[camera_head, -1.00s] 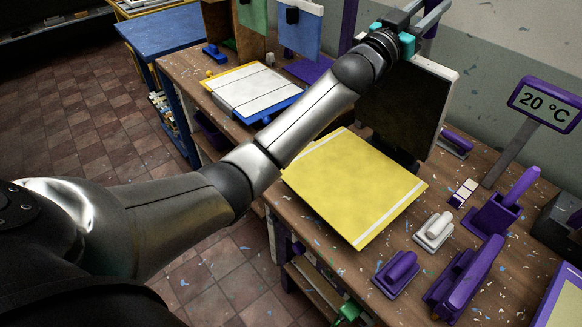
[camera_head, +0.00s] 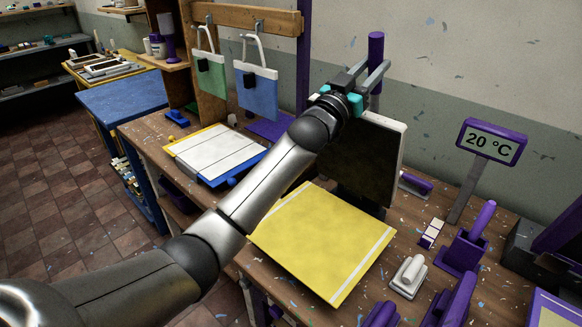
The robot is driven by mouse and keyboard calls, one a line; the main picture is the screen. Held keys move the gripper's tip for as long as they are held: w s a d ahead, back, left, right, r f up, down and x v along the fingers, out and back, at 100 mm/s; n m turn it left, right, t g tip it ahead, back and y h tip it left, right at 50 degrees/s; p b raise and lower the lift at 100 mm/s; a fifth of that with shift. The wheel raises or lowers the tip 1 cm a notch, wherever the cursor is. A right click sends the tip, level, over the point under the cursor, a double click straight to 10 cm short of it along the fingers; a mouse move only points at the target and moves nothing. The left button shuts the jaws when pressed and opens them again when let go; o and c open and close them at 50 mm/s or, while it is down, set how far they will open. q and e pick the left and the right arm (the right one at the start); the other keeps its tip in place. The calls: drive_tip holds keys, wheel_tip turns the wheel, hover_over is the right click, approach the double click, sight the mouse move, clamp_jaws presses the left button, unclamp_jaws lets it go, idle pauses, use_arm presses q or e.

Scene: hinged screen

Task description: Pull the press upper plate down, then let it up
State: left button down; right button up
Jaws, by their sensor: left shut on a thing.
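The press upper plate (camera_head: 368,150) stands raised, nearly upright, at the back of the bench. It has a dark face and a white rim. The yellow lower bed (camera_head: 318,240), with a pale strip along its right side, lies flat in front of it. A purple upright handle (camera_head: 376,46) rises above the plate's top edge. My left gripper (camera_head: 376,68) is shut on this handle, with one grey finger on each side. My left arm reaches over the bench from the lower left and hides part of the bed's left side. My right gripper is out of view.
A purple sign reading 20 °C (camera_head: 491,142) stands at the right. A white-handled block (camera_head: 409,274) and several purple tools lie right of the bed. A white panel on a blue board (camera_head: 215,152) lies left. Green and blue bags (camera_head: 257,92) hang behind.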

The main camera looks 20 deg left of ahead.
use_arm(q)
drive_tip(key=shift+s+f, duration=0.1)
drive_tip(key=shift+s, duration=0.05)
drive_tip(key=r+p+v, duration=0.1)
drive_tip(key=p+v, duration=0.4)
drive_tip(key=v, duration=0.5)
drive_tip(key=shift+s+a+r, duration=0.2)
drive_tip(key=shift+s+r, duration=0.05)
drive_tip(key=shift+s, duration=0.25)
drive_tip(key=f+v, duration=0.1)
drive_tip(key=v, duration=1)
drive_tip(key=shift+w+f, duration=0.2)
drive_tip(key=shift+f, duration=0.1)
